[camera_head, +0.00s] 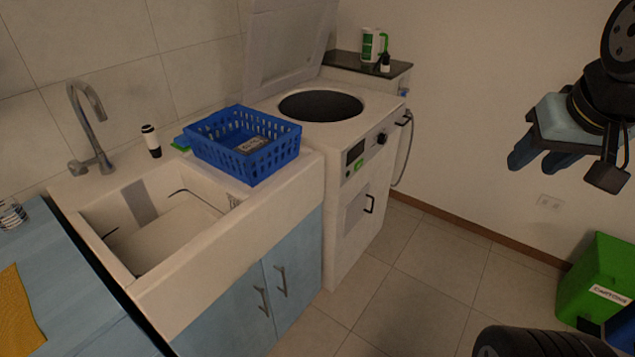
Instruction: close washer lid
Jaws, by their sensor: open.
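The white top-loading washer (340,215) stands right of the sink cabinet, against the tiled wall. Its lid (287,45) is raised and leans back near the wall. The round dark drum opening (320,105) is uncovered on top. The front panel has a small display, a knob and a handle. My gripper (538,165) hangs in the air at the upper right, well apart from the washer and lid. Its blue fingers are open, and I see nothing between them.
A blue basket (243,145) sits on the counter beside the washer. A white-green jug (373,45) and a small dark bottle (385,62) stand on a dark shelf behind it. A green bin (600,275) is at the right. The tiled floor (440,275) before the washer is clear.

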